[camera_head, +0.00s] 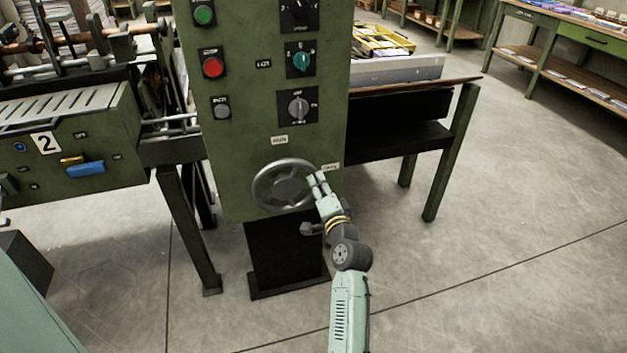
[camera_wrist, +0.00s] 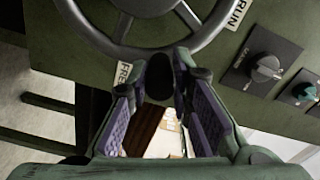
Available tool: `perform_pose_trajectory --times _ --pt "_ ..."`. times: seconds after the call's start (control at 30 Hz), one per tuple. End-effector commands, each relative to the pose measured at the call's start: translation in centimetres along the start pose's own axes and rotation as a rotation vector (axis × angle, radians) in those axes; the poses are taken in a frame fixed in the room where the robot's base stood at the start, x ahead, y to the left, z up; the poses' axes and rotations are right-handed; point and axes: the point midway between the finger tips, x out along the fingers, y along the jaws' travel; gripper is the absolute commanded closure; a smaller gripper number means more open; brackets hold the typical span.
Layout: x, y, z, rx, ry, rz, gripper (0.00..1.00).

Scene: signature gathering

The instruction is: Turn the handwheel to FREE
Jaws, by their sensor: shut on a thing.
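The grey handwheel (camera_head: 259,188) is mounted low on the front of the green machine panel. My gripper (camera_head: 319,181) is at its right side in the head view. In the wrist view, the fingers are shut around the wheel's dark knob (camera_wrist: 158,78) at the rim (camera_wrist: 108,45). The FREE label (camera_wrist: 123,75) lies just left of the knob, partly hidden by a finger. The RUN label (camera_wrist: 238,14) is farther round the wheel at upper right. In the head view the two labels (camera_head: 331,167) and (camera_head: 280,139) are too small to read.
Above the wheel are a grey knob switch (camera_head: 298,107), a teal switch (camera_head: 301,61) and a red button (camera_head: 213,67). A dark side table (camera_head: 400,140) stands right of the panel. A machine unit marked 2 (camera_head: 46,142) stands left. The floor at right is clear.

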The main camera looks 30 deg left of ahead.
Motion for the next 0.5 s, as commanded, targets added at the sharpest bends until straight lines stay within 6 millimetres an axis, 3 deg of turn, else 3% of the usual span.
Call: perform_pose_trajectory --times 0.5 --pt "-0.1 3.6 0.0 0.387 0.002 0.005 1.0"
